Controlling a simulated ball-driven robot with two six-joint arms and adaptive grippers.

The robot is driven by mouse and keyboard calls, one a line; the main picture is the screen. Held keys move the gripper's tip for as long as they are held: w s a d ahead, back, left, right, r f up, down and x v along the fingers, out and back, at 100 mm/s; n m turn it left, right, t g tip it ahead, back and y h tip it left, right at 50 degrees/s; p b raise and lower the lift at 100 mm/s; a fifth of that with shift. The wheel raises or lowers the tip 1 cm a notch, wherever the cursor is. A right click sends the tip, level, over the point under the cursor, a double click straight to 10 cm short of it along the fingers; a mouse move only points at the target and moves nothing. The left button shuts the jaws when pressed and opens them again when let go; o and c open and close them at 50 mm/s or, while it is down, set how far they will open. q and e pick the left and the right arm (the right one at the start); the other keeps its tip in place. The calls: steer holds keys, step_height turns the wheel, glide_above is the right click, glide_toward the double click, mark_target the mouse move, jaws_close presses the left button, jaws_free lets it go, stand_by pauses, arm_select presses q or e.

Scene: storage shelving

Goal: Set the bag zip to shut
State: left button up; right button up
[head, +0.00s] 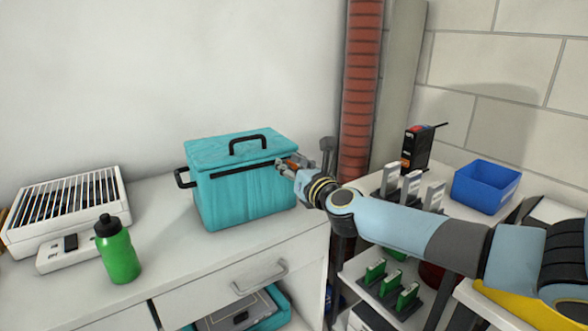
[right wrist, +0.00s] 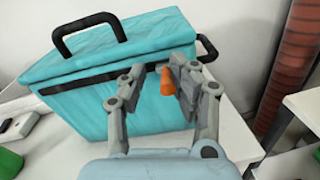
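The teal bag (head: 245,200) stands upright on the white counter, with a black handle on its lid; it also fills the upper left of the right wrist view (right wrist: 85,105). A dark zip track (head: 235,171) runs along its front just below the lid. The orange zip pull (right wrist: 167,84) is at the right end of the front. My right gripper (right wrist: 160,72) is open, its fingers on either side of the pull, which looks closer to the right finger. Whether a finger touches it I cannot tell. My left gripper is not in view.
A green bottle (head: 118,252) and a white slatted unit (head: 65,205) stand left of the bag. A red-brown column (head: 360,95) rises behind my right arm. At the right, a shelf holds a blue bin (head: 486,187) and a black device (head: 417,150). The counter before the bag is clear.

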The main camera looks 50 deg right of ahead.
steer(key=v, duration=1.2)
steer(key=shift+w, duration=0.1)
